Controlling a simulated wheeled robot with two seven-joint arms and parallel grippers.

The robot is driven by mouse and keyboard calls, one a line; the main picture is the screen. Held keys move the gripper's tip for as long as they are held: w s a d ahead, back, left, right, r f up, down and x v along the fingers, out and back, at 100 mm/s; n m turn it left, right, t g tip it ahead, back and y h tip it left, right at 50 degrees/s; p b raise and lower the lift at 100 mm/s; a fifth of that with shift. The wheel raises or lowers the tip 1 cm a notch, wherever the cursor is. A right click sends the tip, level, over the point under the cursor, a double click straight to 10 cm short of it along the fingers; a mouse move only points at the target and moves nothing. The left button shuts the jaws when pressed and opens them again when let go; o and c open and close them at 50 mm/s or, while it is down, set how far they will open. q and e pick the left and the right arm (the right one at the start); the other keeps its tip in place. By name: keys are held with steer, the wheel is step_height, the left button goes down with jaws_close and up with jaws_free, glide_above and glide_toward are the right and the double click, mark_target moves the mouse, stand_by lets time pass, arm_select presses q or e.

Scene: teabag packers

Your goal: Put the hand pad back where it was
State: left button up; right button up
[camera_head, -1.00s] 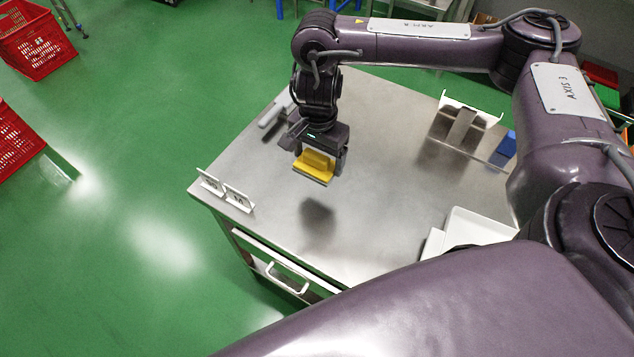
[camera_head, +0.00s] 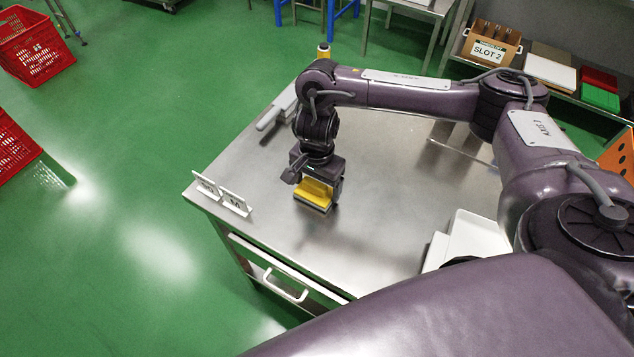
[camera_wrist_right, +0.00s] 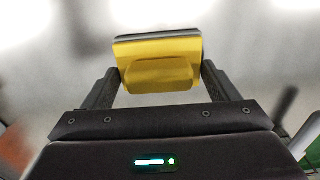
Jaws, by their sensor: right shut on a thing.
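The hand pad is a yellow block with a grip ridge and a grey underside. In the head view the hand pad (camera_head: 314,194) is at or just above the steel table (camera_head: 380,215); I cannot tell whether it touches. My right gripper (camera_head: 318,186) points down from above, shut on the pad's ridge. In the right wrist view the pad (camera_wrist_right: 158,62) sits between the two fingers of the right gripper (camera_wrist_right: 158,85). My left gripper is not in view.
Two small white sign stands (camera_head: 235,203) are at the table's left edge. A grey-handled tool (camera_head: 268,119) lies at the back left. A white tray (camera_head: 475,236) stands at the right. The table around the pad is clear.

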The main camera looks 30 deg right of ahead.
steer(key=shift+f, duration=0.25)
steer(key=o, duration=0.9)
steer(key=shift+r, duration=0.15)
steer(key=shift+r, duration=0.25)
step_height(320, 180, up, 12)
steer(key=p, duration=0.3)
steer(key=shift+f, duration=0.15)
